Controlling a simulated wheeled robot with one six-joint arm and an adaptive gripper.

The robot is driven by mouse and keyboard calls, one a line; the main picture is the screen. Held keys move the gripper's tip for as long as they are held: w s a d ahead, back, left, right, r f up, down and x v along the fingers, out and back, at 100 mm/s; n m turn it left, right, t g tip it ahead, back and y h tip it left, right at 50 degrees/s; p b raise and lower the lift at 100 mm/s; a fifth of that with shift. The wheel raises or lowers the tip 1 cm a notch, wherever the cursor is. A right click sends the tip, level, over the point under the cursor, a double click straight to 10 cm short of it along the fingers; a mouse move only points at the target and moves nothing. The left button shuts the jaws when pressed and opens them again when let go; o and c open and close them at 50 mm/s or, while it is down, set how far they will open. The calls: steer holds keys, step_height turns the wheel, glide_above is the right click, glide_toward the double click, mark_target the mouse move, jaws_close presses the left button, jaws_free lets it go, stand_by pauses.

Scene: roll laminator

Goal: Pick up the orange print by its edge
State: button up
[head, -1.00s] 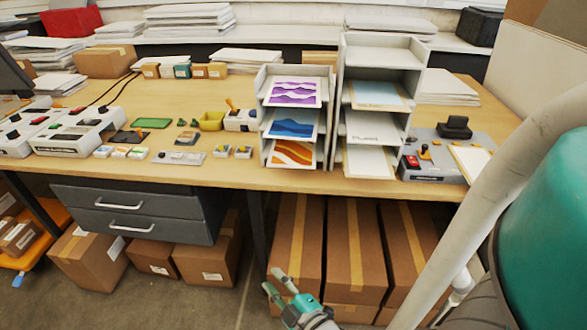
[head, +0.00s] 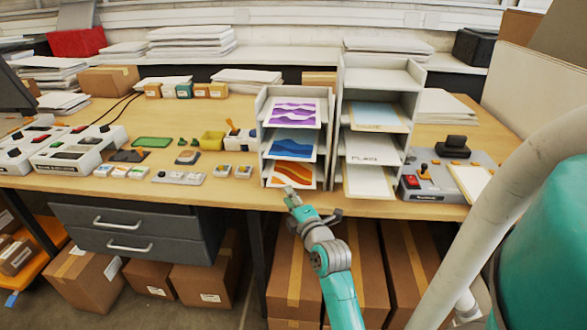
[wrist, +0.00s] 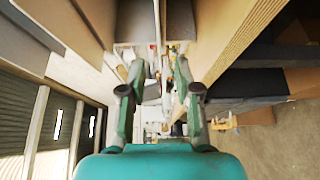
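The orange print (head: 294,175), with red-orange waves and a white border, lies in the bottom slot of the left rack (head: 265,140), its front edge facing me. My gripper (head: 302,204) is at the desk's front edge, just below and in front of this print, apart from it as far as I can tell. In the wrist view the two green-grey fingers of my gripper (wrist: 158,70) are spread with nothing held between them. I cannot make out the orange print in the wrist view.
A blue print (head: 292,146) and a purple print (head: 293,112) sit in the slots above. A second rack (head: 415,90) with pale sheets stands close on the right. Small switch boxes line the desk to the left. Cardboard boxes (head: 297,275) stand under the desk.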

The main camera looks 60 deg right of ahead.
mark_target(280, 183)
steer(key=shift+x, duration=3.65)
steer(key=shift+a, duration=0.1)
jaws_close()
